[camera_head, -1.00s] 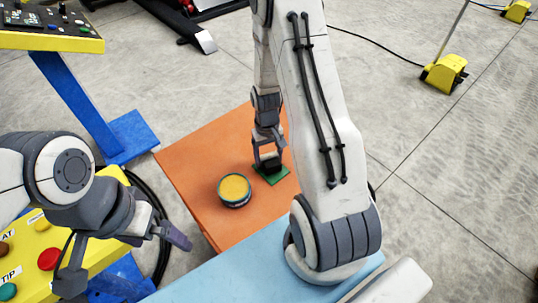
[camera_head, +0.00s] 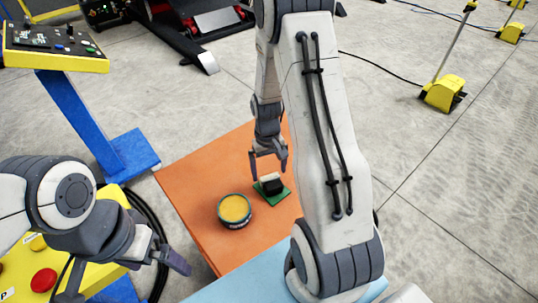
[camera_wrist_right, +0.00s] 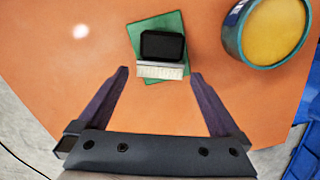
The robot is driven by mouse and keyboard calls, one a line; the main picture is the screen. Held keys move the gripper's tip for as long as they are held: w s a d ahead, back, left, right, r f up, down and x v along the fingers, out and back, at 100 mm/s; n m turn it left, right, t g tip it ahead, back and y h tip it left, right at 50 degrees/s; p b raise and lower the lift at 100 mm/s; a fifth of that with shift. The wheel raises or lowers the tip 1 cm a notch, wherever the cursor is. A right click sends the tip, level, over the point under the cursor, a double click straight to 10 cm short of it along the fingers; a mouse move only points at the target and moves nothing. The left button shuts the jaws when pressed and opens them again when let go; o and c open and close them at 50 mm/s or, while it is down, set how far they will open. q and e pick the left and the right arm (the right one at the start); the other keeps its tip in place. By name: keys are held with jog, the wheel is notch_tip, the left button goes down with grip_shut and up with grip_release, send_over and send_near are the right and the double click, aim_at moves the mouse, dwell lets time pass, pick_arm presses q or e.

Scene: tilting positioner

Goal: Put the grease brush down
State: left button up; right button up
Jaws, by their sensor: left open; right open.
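The grease brush (camera_head: 271,184) has a black handle block and pale bristles. It rests on a green square pad (camera_head: 284,194) on the orange table. In the right wrist view the brush (camera_wrist_right: 161,50) lies on the green pad (camera_wrist_right: 150,24), its bristles toward my gripper. My right gripper (camera_head: 269,172) is open and empty, just above and behind the brush. In the right wrist view its fingers (camera_wrist_right: 160,72) are spread either side of the bristle end, apart from it. My left gripper (camera_head: 172,257) is open and empty at the lower left, away from the table's objects.
A round tin of yellow grease (camera_head: 235,209) stands left of the pad on the orange table (camera_head: 192,178). A yellow button panel (camera_head: 20,268) and a blue-legged console (camera_head: 75,110) are at the left. The table's far left part is clear.

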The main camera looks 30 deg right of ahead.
aim_at(269, 175)
notch_tip(269, 175, up, 8)
jog(key=shift+w+r+b, duration=0.25)
jog(key=shift+w+b, duration=0.1)
jog(key=shift+b, duration=0.05)
jog(key=f, duration=0.4)
jog(key=f+p, duration=0.1)
jog(key=f, duration=0.3)
jog(key=s+f, duration=0.1)
jog(key=f, duration=0.3)
jog(key=shift+p, duration=0.35)
jog(key=shift+w+r, duration=0.1)
jog(key=shift+r, duration=0.15)
jog(key=shift+r+b, duration=0.45)
jog(key=shift+r, duration=1.05)
